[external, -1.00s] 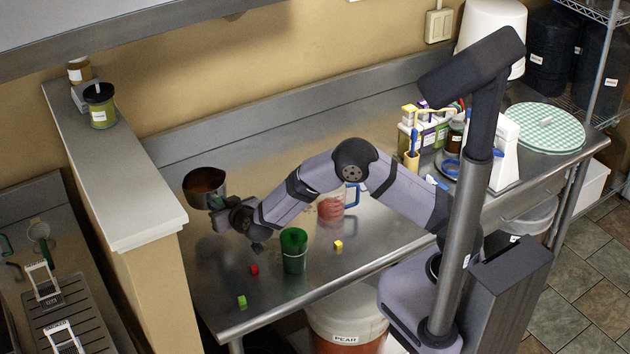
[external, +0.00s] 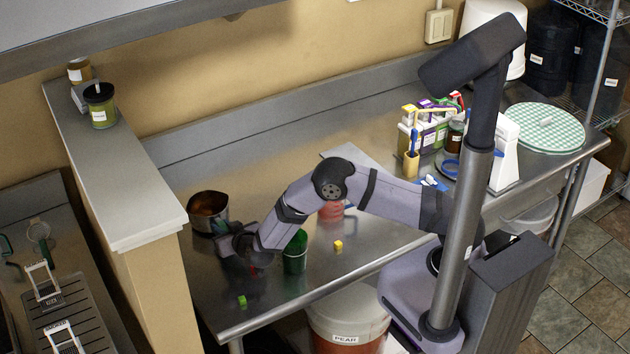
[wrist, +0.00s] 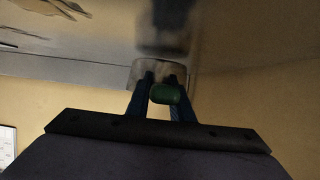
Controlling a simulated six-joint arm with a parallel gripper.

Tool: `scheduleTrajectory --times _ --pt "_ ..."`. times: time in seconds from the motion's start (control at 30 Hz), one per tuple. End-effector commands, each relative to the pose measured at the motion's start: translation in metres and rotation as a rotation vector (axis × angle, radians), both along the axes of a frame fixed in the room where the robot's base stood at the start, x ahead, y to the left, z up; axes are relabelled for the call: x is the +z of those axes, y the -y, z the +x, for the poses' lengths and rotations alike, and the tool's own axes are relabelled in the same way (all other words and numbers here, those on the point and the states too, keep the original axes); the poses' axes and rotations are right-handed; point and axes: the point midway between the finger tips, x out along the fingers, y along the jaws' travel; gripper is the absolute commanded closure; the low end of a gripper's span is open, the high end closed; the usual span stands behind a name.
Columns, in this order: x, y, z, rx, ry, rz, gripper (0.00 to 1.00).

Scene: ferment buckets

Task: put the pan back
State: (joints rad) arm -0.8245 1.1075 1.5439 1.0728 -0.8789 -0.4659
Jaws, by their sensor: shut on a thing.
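The pan (external: 208,212), a small metal pot with a brownish inside, is upright at the left end of the steel table. My gripper (external: 232,243) is at its lower right, shut on its handle. In the wrist view my fingers (wrist: 161,88) close around the handle, whose green end (wrist: 165,94) shows between them, with the pan's metal wall (wrist: 146,72) beyond. The pan is low over the table; I cannot tell whether its base touches.
A green cup (external: 295,252) stands right of my gripper, partly behind my arm. A yellow cube (external: 338,245) and a green cube (external: 242,301) lie on the table (external: 285,130). A low wall (external: 150,215) borders the left side. The table's back strip is clear.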

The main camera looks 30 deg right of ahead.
Motion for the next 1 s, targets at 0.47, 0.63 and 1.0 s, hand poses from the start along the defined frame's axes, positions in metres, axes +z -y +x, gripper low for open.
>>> scheduleTrajectory --times 0.47,0.63,1.0 --pt "-0.008 0.0 0.001 0.0 0.004 0.001 1.0" --pt "-0.011 0.0 0.0 0.0 0.001 0.0 0.68" --pt "-0.01 0.0 0.0 0.0 0.001 0.0 0.61"
